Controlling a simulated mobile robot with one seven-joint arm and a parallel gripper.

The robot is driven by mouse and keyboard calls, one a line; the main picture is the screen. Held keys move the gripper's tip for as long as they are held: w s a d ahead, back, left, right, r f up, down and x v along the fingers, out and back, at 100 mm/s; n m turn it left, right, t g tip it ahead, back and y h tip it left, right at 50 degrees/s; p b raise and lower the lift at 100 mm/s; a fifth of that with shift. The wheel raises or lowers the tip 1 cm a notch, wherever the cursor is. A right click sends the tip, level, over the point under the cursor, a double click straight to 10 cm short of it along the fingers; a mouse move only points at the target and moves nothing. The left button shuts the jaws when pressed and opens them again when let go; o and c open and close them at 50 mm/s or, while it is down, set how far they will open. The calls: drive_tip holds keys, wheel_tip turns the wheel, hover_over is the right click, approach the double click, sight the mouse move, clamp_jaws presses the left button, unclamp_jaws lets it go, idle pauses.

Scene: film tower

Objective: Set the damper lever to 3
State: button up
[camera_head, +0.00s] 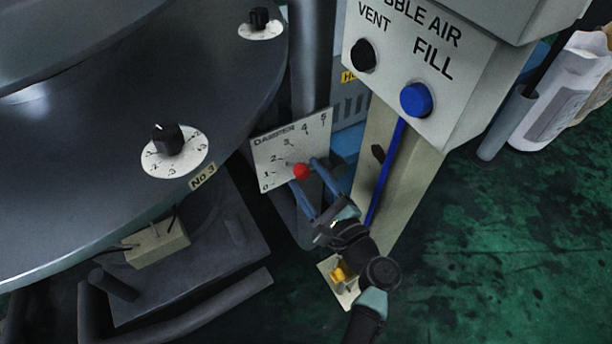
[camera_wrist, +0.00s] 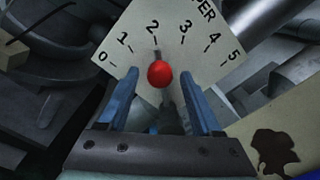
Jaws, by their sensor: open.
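The damper plate (camera_head: 290,147) is a white panel marked 0 to 5, mounted beside the large dark round machine. The damper lever has a red ball knob (camera_head: 301,172), which also shows in the wrist view (camera_wrist: 161,74). In the wrist view the lever's short grey tip beyond the knob points at about 2. My gripper (camera_head: 308,178) has two blue fingers, open, one on each side of the red knob. In the wrist view the fingers (camera_wrist: 162,92) are apart from the knob, with visible gaps on both sides. The lower part of the lever is partly hidden.
A grey box with a black VENT button (camera_head: 363,55) and a blue FILL button (camera_head: 416,99) stands right of the plate. A dial (camera_head: 174,150) labelled No 3 is on the round machine at left. Green floor (camera_head: 500,240) is open at lower right.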

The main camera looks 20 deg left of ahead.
drive_tip(key=shift+w+a, duration=0.3)
drive_tip(key=shift+a, duration=0.1)
clamp_jaws()
idle(1.3)
